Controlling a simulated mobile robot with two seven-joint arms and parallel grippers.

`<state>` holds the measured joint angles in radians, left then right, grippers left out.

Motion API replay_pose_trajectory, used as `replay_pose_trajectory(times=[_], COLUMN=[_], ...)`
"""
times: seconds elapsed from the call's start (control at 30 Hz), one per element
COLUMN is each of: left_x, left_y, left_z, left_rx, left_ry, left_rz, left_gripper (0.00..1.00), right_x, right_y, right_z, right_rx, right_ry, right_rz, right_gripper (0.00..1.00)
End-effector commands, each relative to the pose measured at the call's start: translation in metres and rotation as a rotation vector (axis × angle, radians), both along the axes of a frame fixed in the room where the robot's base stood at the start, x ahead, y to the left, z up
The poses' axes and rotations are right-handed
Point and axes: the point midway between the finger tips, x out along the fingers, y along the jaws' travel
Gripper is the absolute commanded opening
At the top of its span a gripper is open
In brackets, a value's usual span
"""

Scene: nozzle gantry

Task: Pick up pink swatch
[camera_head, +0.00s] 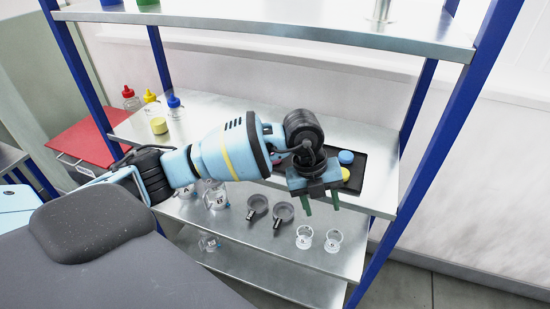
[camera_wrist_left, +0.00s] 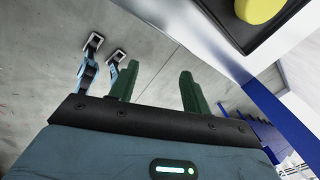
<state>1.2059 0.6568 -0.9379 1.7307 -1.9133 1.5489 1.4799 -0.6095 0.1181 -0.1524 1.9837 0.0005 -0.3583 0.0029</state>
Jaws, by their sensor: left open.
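A black tray (camera_head: 359,176) lies on the middle shelf, partly hidden behind my left wrist. A blue disc (camera_head: 346,157) and a yellow disc (camera_head: 346,174) show on it. The yellow disc also appears at the top of the left wrist view (camera_wrist_left: 258,8), with the tray's dark edge (camera_wrist_left: 262,38). My left gripper (camera_head: 321,204) is open and empty, its green fingers pointing down just in front of the shelf edge, beside the tray. In the left wrist view its fingers (camera_wrist_left: 159,82) stand apart with only floor between them. My right gripper is not in view.
Blue posts (camera_head: 445,130) frame the shelves; the upper shelf (camera_head: 270,20) overhangs. The lower shelf holds dark handled cups (camera_head: 257,205) and clear containers (camera_head: 304,237). A red surface (camera_head: 88,136) is at left.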

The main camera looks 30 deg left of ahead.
Motion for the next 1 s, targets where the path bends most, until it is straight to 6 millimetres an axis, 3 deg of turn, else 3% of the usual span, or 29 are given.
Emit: replay_pose_trajectory(times=[0.03, 0.1, 0.2, 0.33, 0.57, 1.0], left_x=[0.014, 0.028, 0.041, 0.049, 0.051, 0.057], left_y=[0.025, 0.057, 0.097, 0.133, 0.149, 0.157], left_z=[0.012, 0.027, 0.051, 0.077, 0.090, 0.065], left_rx=[0.103, 0.228, 0.377, 0.508, 0.567, 0.563], left_ry=[-0.028, -0.056, -0.094, -0.129, -0.146, -0.145], left_rz=[0.057, 0.143, 0.263, 0.389, 0.454, 0.450], left_gripper=[0.48, 0.48, 0.48, 0.48, 0.48, 0.48], right_x=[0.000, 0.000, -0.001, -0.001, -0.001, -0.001], right_y=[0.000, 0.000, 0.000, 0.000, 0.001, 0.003], right_z=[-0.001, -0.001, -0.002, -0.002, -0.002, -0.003], right_rx=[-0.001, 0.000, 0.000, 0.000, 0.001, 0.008], right_ry=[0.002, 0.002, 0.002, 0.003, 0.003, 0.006], right_rz=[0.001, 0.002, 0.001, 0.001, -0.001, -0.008], right_gripper=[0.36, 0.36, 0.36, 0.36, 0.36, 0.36])
